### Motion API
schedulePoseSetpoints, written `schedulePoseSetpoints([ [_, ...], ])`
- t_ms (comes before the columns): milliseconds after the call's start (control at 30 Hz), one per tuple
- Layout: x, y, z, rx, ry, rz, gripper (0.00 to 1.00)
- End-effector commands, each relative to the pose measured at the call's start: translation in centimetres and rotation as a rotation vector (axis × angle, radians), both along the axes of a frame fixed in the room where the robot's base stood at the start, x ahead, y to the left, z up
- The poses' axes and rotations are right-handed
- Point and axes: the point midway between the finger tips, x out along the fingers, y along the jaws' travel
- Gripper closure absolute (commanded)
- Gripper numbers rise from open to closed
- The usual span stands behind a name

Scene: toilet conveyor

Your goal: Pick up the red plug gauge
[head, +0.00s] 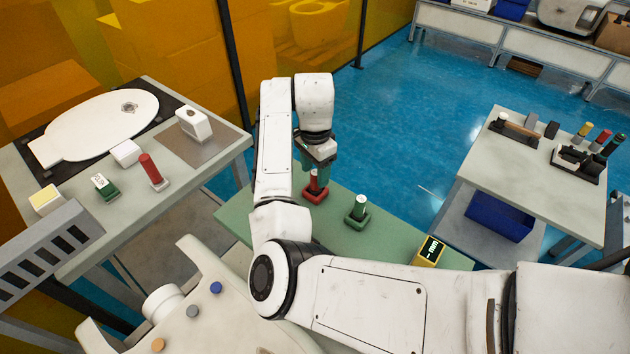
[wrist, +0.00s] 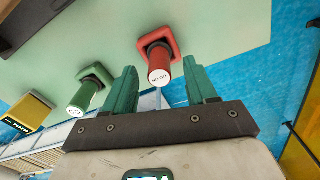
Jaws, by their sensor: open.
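The red plug gauge (head: 316,188) stands upright in a square red base on the green table (head: 285,222). In the wrist view the red plug gauge (wrist: 157,60) shows its white lettered end, and its base lies beyond. My gripper (head: 318,165) is just above it in the head view, pointing down. In the wrist view my gripper (wrist: 159,68) is open, with one green finger on each side of the gauge's end. I see gaps on both sides and no clear contact.
A green plug gauge (head: 357,210) in its base stands to the right, with a yellow device (head: 428,251) beyond it. The left table (head: 110,226) holds a white toilet seat lid (head: 95,128) and another red-handled piece (head: 150,168). The right table (head: 530,170) carries more gauges.

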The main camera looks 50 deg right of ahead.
Motion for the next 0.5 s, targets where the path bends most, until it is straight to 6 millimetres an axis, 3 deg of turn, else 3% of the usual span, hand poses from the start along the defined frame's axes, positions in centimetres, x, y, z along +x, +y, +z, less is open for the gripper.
schedulePoseSetpoints([
  [200, 0.0, 0.0, -1.9, 0.000, 0.000, 0.000, 0.43],
  [400, 0.0, 0.0, -2.0, 0.000, -0.001, 0.000, 0.43],
  [500, 0.0, 0.0, -2.0, 0.000, -0.001, 0.000, 0.51],
])
